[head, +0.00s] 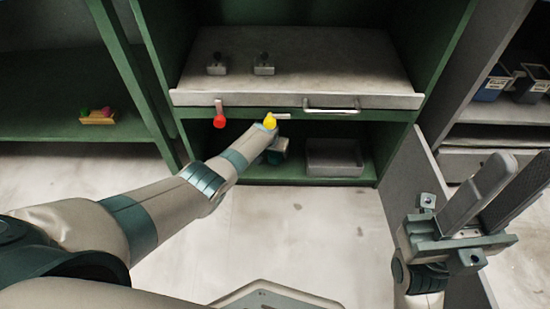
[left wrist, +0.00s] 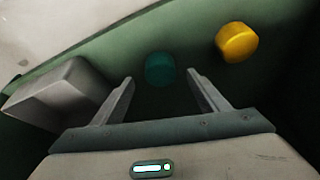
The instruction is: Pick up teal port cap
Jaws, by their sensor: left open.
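The teal port cap (left wrist: 160,68) shows in the left wrist view as a small dark teal round piece on a green surface. My left gripper (left wrist: 160,82) is open and empty, its fingers on either side of the line to the cap; I cannot tell how far below the cap lies. In the head view my left gripper (head: 279,152) reaches into the lower bay of the green cabinet, mostly behind its own forearm, and the cap is hidden there. My right gripper (head: 517,170) is raised at the right, open and empty.
In the left wrist view a yellow cap (left wrist: 237,42) lies right of the teal one. A grey tray (head: 335,158) stands in the lower bay. A cabinet door (head: 410,180) stands open.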

